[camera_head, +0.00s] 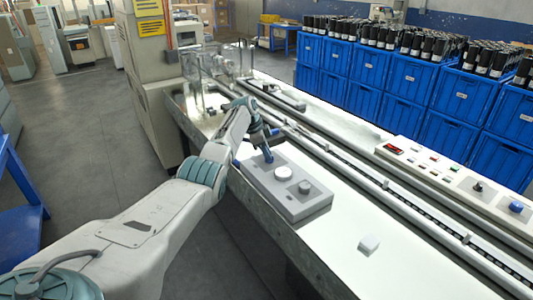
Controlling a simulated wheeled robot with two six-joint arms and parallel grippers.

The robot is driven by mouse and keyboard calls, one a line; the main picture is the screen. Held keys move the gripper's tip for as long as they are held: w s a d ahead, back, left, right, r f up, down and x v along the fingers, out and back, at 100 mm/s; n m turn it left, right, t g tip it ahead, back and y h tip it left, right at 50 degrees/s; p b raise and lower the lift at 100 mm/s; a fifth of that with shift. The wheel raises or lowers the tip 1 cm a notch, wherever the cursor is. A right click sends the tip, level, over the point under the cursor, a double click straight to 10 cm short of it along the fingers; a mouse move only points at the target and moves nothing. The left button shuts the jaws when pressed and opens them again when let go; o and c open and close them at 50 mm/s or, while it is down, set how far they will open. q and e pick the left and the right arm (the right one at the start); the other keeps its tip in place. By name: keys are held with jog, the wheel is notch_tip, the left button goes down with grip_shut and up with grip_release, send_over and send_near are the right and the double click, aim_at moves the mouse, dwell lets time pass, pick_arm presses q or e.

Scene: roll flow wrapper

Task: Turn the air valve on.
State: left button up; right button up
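My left gripper (267,154) points down over the far left end of this box. A small blue part shows at its fingertips; I cannot tell whether it is a valve handle or part of the gripper. The fingers are too small and too covered to tell open from shut. No part is clearly marked as the air valve. My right gripper is not in view.
A control panel (450,180) with a display, small buttons, a black knob and a blue knob (516,207) stands at the right. A white block (369,244) lies on the bed. Stacked blue crates (393,105) with black cylinders stand behind. A machine cabinet (150,60) rises at back left.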

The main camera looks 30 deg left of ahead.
pick_arm(q)
jog(key=shift+o, duration=0.9)
